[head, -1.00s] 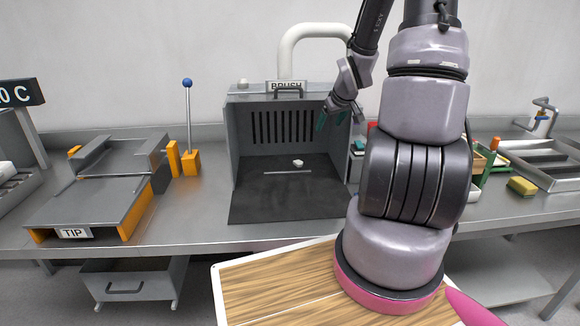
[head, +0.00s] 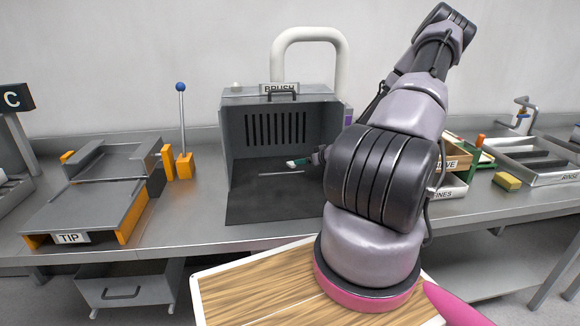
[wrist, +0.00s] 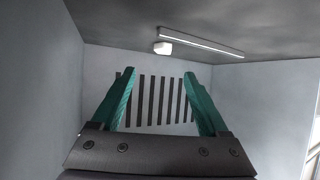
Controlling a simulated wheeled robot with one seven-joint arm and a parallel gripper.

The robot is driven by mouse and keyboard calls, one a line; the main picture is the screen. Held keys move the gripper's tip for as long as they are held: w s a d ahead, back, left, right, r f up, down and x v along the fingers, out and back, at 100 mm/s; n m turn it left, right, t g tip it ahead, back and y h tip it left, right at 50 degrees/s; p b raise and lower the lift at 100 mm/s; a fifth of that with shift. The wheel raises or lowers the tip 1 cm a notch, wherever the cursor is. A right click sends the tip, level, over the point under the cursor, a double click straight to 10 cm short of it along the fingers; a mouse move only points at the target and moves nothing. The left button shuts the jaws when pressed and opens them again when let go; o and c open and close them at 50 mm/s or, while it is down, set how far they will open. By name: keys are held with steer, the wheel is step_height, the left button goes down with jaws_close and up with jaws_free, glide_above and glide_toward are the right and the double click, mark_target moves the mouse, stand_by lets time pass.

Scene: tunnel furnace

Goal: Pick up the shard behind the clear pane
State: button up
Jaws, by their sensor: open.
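The small white shard (head: 290,163) lies on the dark floor of the grey booth, just behind the thin pale strip that marks the clear pane (head: 281,172). The pane's transparent part is hard to make out. In the wrist view the gripper (wrist: 160,82) is open and empty, facing the slotted back wall. There the shard (wrist: 163,47) and the pane's bright strip (wrist: 200,41) show above the fingertips, against the dark floor; the shard is not between the fingers.
The booth (head: 226,130) is open at the front, with side walls, a top marked BRUSH and a slotted back. My arm covers its right edge. A TIP ramp (head: 85,205) and a blue-knobbed lever (head: 182,125) stand left; bins and a yellow sponge (head: 507,181) stand right.

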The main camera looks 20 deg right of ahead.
mark_target(292, 163)
steer(key=x, duration=0.9)
steer(key=shift+a+f, duration=0.25)
steer(key=shift+f, duration=0.05)
jaws_close()
